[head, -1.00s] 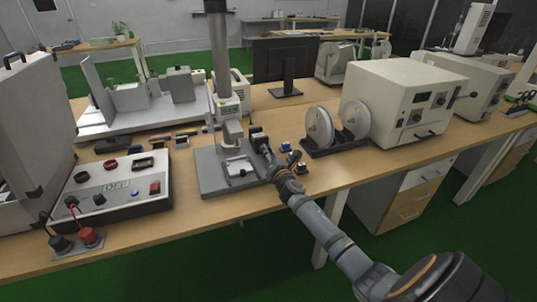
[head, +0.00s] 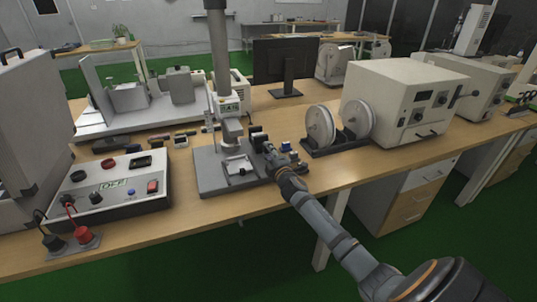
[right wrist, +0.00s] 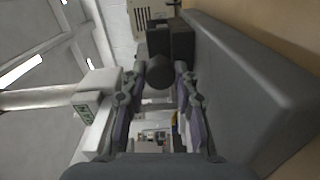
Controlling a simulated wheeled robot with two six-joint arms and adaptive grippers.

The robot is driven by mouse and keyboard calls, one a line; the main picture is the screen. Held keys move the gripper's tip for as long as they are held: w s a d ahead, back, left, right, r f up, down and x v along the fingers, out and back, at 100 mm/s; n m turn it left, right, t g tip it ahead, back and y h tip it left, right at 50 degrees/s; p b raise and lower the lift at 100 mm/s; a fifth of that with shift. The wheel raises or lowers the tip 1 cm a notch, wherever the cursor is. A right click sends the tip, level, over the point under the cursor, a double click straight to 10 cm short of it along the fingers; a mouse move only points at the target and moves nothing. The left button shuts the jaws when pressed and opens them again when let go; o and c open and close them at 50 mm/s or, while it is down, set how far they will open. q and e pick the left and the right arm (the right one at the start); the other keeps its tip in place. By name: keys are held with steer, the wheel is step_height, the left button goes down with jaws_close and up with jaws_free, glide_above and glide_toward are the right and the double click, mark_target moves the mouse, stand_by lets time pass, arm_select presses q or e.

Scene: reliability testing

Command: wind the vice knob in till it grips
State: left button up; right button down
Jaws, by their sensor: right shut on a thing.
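The small dark vice (head: 258,134) stands by the right side of the test stand's grey base plate in the head view. In the right wrist view its dark jaw blocks (right wrist: 181,44) show at the top centre. The round dark knob (right wrist: 160,72) faces the right wrist camera, in front of those blocks. My right gripper (right wrist: 160,76) is shut on the knob, one finger on each side. In the head view the right gripper (head: 268,153) reaches in from the lower right and mostly hides the knob. My left gripper is not in view.
The test stand's column (head: 219,60) rises just left of the vice. A control box (head: 112,190) with buttons sits at the left. The front table edge is mostly clear.

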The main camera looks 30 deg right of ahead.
steer(key=shift+f+m, duration=0.1)
steer(key=shift+m, duration=0.9)
steer(key=c, duration=1)
jaws_free()
steer(key=v, duration=1.2)
steer(key=shift+s+d, duration=0.1)
